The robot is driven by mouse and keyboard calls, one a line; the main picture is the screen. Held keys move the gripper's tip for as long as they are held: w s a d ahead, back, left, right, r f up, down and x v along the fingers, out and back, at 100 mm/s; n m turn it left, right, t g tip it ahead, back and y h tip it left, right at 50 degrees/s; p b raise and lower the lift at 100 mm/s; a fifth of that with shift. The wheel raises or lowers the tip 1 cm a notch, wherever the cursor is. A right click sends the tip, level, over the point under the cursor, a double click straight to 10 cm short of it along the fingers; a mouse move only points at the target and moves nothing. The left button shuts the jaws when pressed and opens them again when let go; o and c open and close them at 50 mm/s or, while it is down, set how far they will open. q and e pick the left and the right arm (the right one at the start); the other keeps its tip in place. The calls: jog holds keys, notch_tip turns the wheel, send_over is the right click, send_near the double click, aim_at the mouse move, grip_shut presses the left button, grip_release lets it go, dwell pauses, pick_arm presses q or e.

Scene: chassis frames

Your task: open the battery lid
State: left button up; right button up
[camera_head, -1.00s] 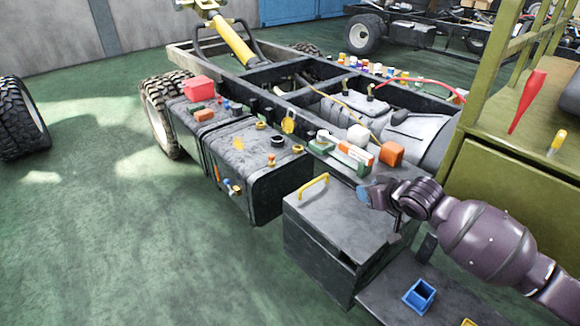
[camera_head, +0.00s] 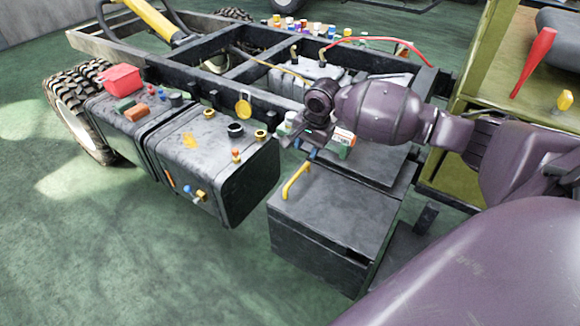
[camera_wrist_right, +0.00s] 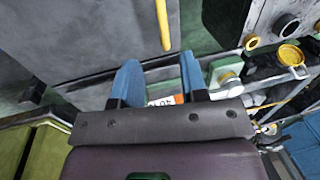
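The battery box is a dark grey box with a flat lid (camera_head: 330,215). The lid lies shut on it. A yellow bar handle (camera_head: 296,180) stands at the lid's left edge; it also shows in the right wrist view (camera_wrist_right: 162,25), above the fingers. My right gripper (camera_head: 304,149) is just behind the handle and apart from it. In the right wrist view its two blue fingers (camera_wrist_right: 160,78) are spread with nothing gripped between them. My left gripper is not in view.
A dark tank (camera_head: 205,160) with caps and small parts stands left of the box. Small coloured items lie behind my right gripper. Green floor is clear at front left.

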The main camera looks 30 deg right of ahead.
aim_at(298, 174)
jog(key=f+b, duration=0.1)
jog(key=f, duration=0.2)
jog(key=w+f+b, duration=0.1)
jog(key=f, duration=0.2)
jog(key=w+f+b, duration=0.1)
jog(key=f, duration=0.2)
jog(key=shift+a+f, duration=0.35)
jog(key=shift+a, duration=0.05)
jog(key=shift+w+a+f, duration=0.1)
jog(key=shift+w+f, duration=0.05)
jog(key=shift+f, duration=0.4)
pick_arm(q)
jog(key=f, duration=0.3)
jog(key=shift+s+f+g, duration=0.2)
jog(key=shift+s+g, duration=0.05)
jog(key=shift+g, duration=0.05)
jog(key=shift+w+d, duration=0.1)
pick_arm(e)
grip_shut()
